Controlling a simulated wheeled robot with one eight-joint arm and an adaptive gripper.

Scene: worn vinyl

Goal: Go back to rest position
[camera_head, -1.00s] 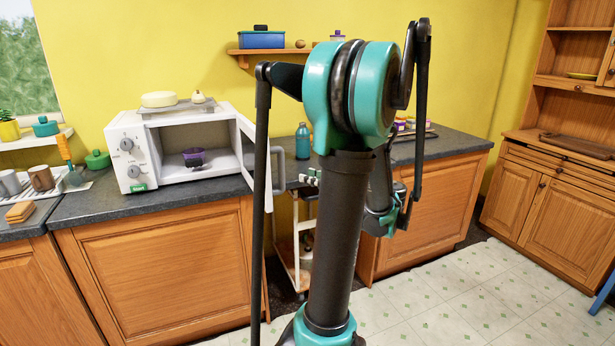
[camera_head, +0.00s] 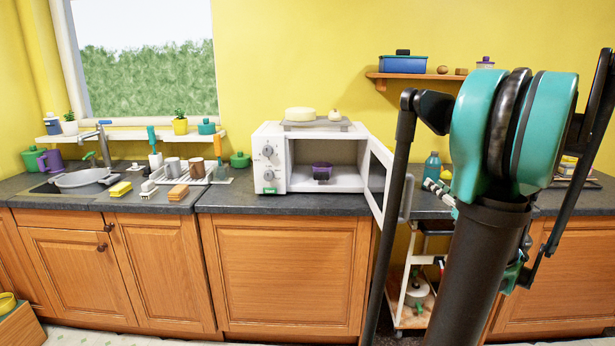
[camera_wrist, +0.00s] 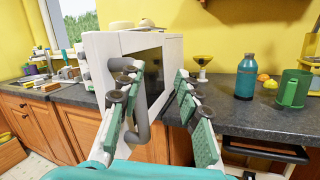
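My gripper (camera_wrist: 154,84) shows in the wrist view with its two green-padded fingers spread apart and nothing gripped between them. The white microwave (camera_head: 270,152) stands on the counter in the head view with its door (camera_head: 377,178) swung open. In the wrist view the door's grey handle (camera_wrist: 141,128) shows behind and beside the left finger; I cannot tell how close they are. A dark purple container (camera_head: 322,171) sits inside the microwave. In the head view my arm stands folded at the right and hides most of the gripper.
A blue bottle (camera_head: 432,166) stands right of the microwave; a green mug (camera_wrist: 293,90) shows in the wrist view. A white trolley (camera_head: 413,290) is under the counter gap. Dishes, a sponge and a pan (camera_head: 83,179) lie by the sink at left.

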